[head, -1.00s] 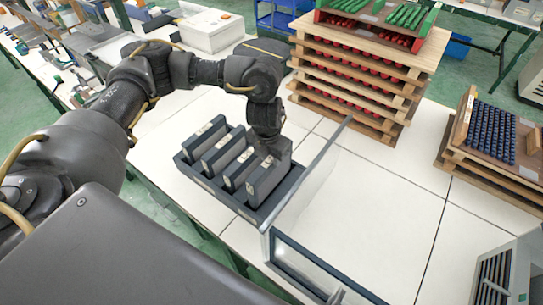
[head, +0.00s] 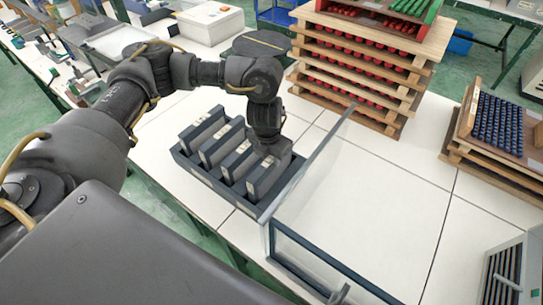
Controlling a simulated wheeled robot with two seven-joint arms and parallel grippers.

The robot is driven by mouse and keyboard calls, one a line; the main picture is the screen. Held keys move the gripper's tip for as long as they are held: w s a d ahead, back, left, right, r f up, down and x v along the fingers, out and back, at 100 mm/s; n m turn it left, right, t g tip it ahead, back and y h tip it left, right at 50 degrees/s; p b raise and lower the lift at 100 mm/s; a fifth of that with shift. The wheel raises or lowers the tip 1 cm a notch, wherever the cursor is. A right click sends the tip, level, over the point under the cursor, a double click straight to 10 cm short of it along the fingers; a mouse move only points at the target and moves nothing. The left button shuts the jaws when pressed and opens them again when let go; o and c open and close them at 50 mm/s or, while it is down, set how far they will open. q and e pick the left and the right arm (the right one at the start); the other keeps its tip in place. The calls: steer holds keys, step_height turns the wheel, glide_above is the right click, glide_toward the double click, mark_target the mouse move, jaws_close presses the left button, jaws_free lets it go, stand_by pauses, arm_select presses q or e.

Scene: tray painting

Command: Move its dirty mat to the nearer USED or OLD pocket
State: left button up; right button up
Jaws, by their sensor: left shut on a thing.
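My left gripper (head: 268,145) reaches down from above onto the rightmost upright grey slab (head: 264,182), which I take for the mat. It is shut on the slab's upper edge; its fingertips are largely hidden by the wrist. The slab stands upright in the right end slot of a dark slotted rack (head: 203,182), and its lower part is hidden by the rack wall. Several similar grey slabs (head: 213,150) with small pale labels stand to its left. The label writing is too small to read. My right gripper is not in view.
A clear panel (head: 312,170) and a dark-framed clear-sided box (head: 320,262) stand close right of the rack. Behind is a tall stack of wooden trays (head: 350,75) with red pieces. Another wooden stack (head: 490,165) stands right. The white table (head: 395,200) between is clear.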

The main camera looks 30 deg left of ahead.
arm_select(q)
steer(key=shift+f+b, duration=0.3)
steer(key=shift+f, duration=0.2)
steer(key=o, duration=0.9)
step_height(320, 180, up, 18)
steer(key=s+p, duration=0.1)
steer(key=p, duration=0.4)
steer(key=shift+s+f+p, duration=0.15)
steer(key=shift+p, duration=0.15)
stand_by(0.7)
